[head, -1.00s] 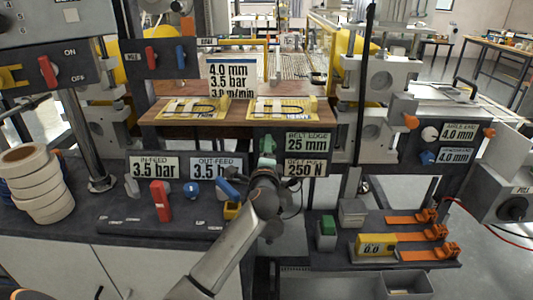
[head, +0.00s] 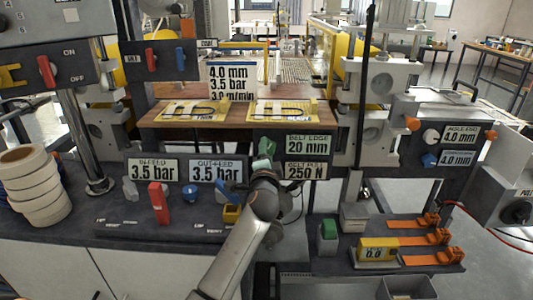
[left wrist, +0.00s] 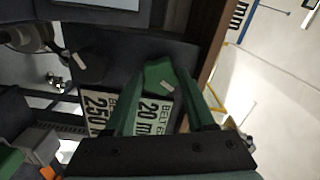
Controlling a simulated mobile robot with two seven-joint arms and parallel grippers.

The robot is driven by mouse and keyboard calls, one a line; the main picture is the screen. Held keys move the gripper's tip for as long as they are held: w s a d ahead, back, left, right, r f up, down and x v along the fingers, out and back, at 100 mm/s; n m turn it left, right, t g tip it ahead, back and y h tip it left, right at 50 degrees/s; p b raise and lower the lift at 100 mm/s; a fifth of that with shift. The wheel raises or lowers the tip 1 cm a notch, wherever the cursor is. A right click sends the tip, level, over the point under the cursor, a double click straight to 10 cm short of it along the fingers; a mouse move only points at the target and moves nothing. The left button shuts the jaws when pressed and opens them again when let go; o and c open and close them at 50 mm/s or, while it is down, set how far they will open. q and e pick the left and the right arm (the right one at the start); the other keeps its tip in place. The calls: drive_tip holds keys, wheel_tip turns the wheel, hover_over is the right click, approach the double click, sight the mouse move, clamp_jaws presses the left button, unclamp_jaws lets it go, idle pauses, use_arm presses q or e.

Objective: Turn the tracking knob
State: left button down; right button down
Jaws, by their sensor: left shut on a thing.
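The green tracking knob (head: 266,148) sits on the dark panel left of the belt edge display (head: 309,145), which reads 20 mm. The knob looks tilted in the head view. My left gripper (head: 264,163) is at the knob, and my wrist hides part of it. In the left wrist view, the green fingers of my left gripper (left wrist: 162,84) are shut on the green knob (left wrist: 158,74), one on each side. The belt edge display (left wrist: 153,113) shows there partly behind a finger. My right gripper is not in view.
The 250 N display (head: 306,171) is just below the belt edge display. A wooden shelf (head: 238,118) with yellow plates juts out above the panel.

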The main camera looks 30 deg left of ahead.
use_arm(q)
drive_tip(key=c, duration=0.5)
unclamp_jaws()
drive_tip(key=shift+o, duration=1.3)
drive_tip(key=v, duration=1.2)
drive_tip(key=shift+s+d, duration=0.15)
drive_tip(key=shift+s, duration=0.05)
